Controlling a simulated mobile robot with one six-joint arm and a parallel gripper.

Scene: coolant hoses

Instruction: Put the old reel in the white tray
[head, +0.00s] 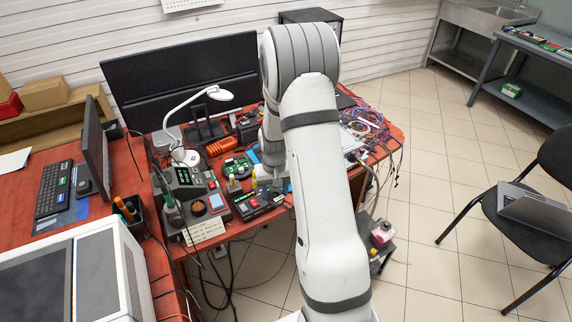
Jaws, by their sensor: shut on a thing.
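My arm rises from the bottom of the head view and bends down over the red workbench (240,233). Its wrist links show left of the bend, low over the crowded middle of the bench. The fingers, and anything between them, are not discernible; the arm and the clutter cover that spot. I cannot make out the old reel or the white tray for certain. The arm covers part of the bench.
A white lamp (183,155), a soldering station (190,180) and a green board (237,166) crowd the bench. Loose coloured wires (367,127) lie at its right. A monitor (95,150) stands left.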

